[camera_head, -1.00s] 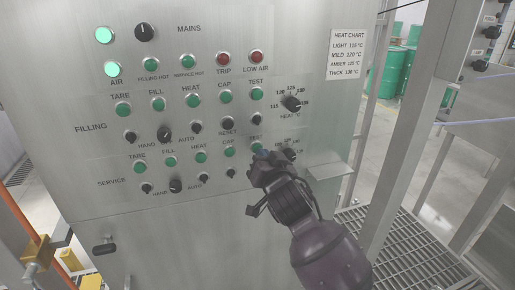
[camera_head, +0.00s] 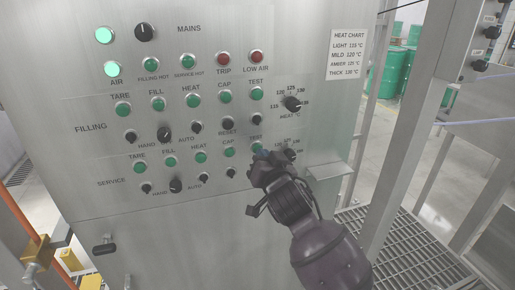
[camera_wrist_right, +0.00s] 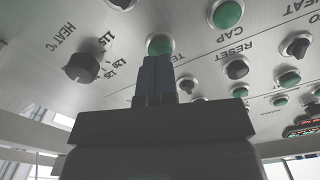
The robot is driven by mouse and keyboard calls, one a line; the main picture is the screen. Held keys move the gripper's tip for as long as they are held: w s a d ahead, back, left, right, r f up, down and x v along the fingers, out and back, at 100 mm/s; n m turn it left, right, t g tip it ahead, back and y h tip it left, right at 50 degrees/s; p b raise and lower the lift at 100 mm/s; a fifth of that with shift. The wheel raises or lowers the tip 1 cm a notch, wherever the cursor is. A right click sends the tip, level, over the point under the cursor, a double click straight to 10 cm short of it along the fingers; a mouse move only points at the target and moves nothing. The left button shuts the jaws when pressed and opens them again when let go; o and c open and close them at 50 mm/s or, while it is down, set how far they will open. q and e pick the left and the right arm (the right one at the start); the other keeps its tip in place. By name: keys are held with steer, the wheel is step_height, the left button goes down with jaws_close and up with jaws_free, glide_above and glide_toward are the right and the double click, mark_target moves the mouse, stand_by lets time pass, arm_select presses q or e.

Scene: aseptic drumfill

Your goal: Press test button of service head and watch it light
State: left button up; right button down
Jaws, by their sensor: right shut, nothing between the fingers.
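The service head TEST button (camera_wrist_right: 160,45) is a green round button with a steel ring. It looks unlit, the same dull green as its neighbours. In the head view it is mostly hidden behind my right gripper (camera_head: 262,156), under the lower TEST label (camera_head: 256,140). My right gripper is shut and empty, pointing at the panel. In the right wrist view its fingertips (camera_wrist_right: 155,62) overlap the button's lower edge; I cannot tell whether they touch it. My left gripper is not in view.
The steel panel (camera_head: 200,225) carries several buttons and knobs around the target. The service CAP button (camera_head: 229,152) and a heat dial (camera_head: 290,155) are close by. A small ledge (camera_head: 328,171) juts out at right.

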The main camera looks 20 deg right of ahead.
steer(key=shift+w, duration=1)
stand_by(0.8)
steer(key=shift+s, duration=2.5)
steer(key=shift+n, duration=0.3)
steer(key=s+d+f+n+g+b, duration=0.1)
steer(key=s+d+f+n, duration=0.15)
steer(key=f, duration=0.45)
steer(key=s+d+f+n, duration=0.1)
steer(key=s+f, duration=0.3)
steer(key=f, duration=0.3)
steer(key=s+d+f+n+g+b, duration=0.1)
steer(key=s+d+f+n, duration=0.15)
steer(key=f, duration=0.45)
steer(key=s+d+f+m+g, duration=0.1)
steer(key=s+d+f+g, duration=0.1)
steer(key=s+f, duration=0.5)
steer(key=s+d+f+g+b, duration=0.1)
steer(key=s+d+f+g, duration=0.1)
steer(key=s+f, duration=0.5)
steer(key=s, duration=0.3)
steer(key=shift+s+d+f+m+h, duration=0.15)
steer(key=shift+s+d+m+h, duration=0.05)
steer(key=shift+d+m+h, duration=0.2)
